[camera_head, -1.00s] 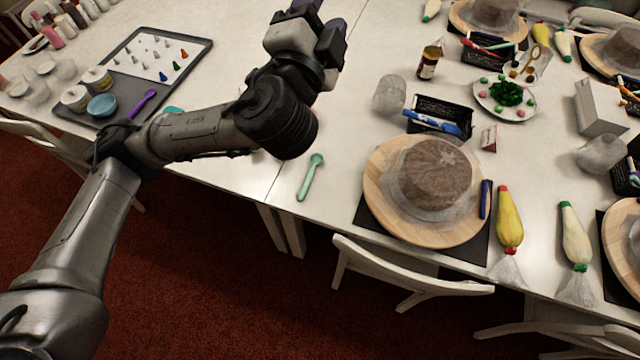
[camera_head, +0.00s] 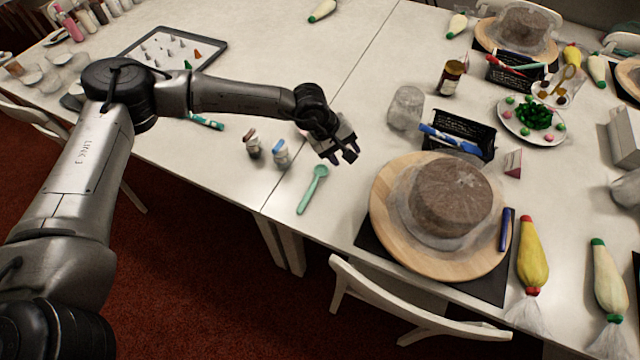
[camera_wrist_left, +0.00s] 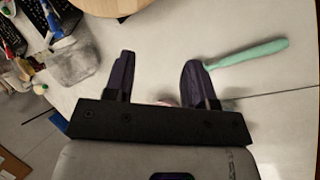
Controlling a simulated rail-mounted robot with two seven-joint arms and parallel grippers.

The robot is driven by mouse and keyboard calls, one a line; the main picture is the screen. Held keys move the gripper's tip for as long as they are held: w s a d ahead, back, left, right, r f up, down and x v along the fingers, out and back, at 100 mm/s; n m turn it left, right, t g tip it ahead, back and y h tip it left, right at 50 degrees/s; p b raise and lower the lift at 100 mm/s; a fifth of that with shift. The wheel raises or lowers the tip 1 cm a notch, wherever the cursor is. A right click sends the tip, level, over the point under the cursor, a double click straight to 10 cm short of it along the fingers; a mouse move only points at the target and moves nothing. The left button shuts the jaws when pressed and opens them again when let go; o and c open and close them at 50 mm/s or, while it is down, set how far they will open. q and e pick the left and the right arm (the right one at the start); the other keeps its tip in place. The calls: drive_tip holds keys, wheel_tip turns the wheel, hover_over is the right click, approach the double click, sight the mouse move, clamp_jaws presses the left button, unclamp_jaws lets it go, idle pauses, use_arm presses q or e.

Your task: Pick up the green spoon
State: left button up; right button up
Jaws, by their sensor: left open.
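The green spoon (camera_head: 311,191) lies flat on the white table near the front edge, left of the nearest cake turntable. My left gripper (camera_head: 344,156) is open and empty, above the table just beyond and to the right of the spoon's bowl. In the left wrist view my left gripper (camera_wrist_left: 160,62) has its two dark fingers spread apart. The spoon's handle (camera_wrist_left: 250,53) sticks out beside the right-hand finger there, and its bowl end is hidden by that finger. My right gripper is not in view.
A wooden turntable (camera_head: 390,220) with a wrapped brown cake stands right of the spoon. Two small jars (camera_head: 281,153) stand to its left. A glass jar (camera_head: 405,108) and a black basket (camera_head: 480,150) are behind. A chair (camera_head: 400,305) is at the front edge.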

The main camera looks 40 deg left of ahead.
use_arm(q)
drive_tip(key=s+a+f+m+g+y, duration=0.2)
drive_tip(key=s+a+m+g+y, duration=0.1)
drive_tip(key=s+a+m+y, duration=0.25)
drive_tip(key=m+h+b, duration=0.1)
drive_tip(key=m+b, duration=0.1)
drive_tip(key=m, duration=0.1)
hover_over(312, 185)
drive_tip(key=f, duration=0.8)
drive_tip(key=shift+s+d+f, duration=0.15)
drive_tip(key=shift+d+f, duration=0.05)
drive_tip(key=shift+d, duration=0.05)
drive_tip(key=shift+a+f+b, duration=0.2)
drive_tip(key=shift+f+b, duration=0.6)
drive_tip(key=shift+f, duration=1.85)
drive_tip(key=shift+w, duration=0.2)
clamp_jaws()
drive_tip(key=shift+r, duration=0.15)
